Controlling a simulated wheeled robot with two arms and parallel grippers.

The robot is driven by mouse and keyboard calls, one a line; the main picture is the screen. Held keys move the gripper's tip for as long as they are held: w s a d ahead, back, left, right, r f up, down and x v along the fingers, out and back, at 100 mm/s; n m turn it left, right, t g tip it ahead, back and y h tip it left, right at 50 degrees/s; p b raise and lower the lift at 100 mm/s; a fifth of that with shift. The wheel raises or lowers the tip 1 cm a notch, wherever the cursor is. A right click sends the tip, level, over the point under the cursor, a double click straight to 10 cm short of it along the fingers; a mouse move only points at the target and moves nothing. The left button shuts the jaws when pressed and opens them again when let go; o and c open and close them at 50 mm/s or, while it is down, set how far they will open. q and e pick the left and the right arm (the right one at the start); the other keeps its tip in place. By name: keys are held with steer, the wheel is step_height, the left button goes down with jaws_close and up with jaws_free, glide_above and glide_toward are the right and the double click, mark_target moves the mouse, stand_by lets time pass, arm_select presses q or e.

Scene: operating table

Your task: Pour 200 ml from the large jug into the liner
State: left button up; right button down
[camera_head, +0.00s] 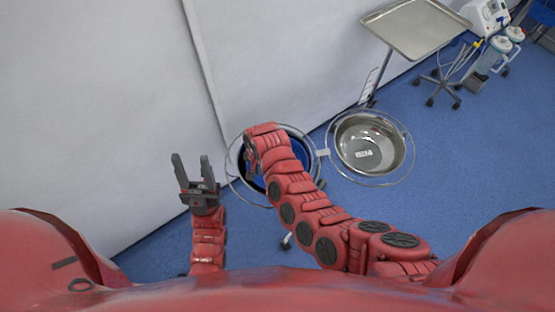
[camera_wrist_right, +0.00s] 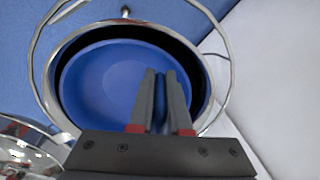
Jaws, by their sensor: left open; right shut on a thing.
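A round blue vessel (camera_wrist_right: 105,85) sits inside a metal ring and a dark surround in the right wrist view. Part of its blue shows in the head view (camera_head: 302,152), behind my right arm. I cannot tell whether it is the liner or the jug. My right gripper (camera_wrist_right: 160,75) is over this vessel, its fingers close together on a narrow blue piece (camera_wrist_right: 159,105), perhaps a handle or rim. The head view hides most of this gripper behind its arm. My left gripper (camera_head: 191,160) is open and empty, left of the ring. No other jug is clearly visible.
Equipment with canisters (camera_head: 495,50) stands at the far right. A white wall or panel (camera_head: 100,100) fills the left. Blue floor is open at right.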

steer(key=shift+a+r+y+p, duration=0.15)
steer(key=shift+r+y+p, duration=0.25)
steer(key=shift+r+p, duration=0.5)
steer(key=shift+w+a+t+y+p, duration=0.15)
steer(key=shift+t+y+p, duration=0.2)
steer(key=shift+y, duration=0.15)
stand_by(0.7)
steer(key=shift+a+y, duration=0.1)
steer(key=shift+y, duration=0.4)
stand_by(1.0)
steer(key=shift+w+a+t+y+b, duration=0.15)
steer(key=shift+t+y+b, duration=0.2)
steer(key=shift+y+b, duration=0.35)
stand_by(2.0)
steer(key=shift+a+y+b, duration=0.1)
steer(key=shift+y+b, duration=0.5)
stand_by(1.1)
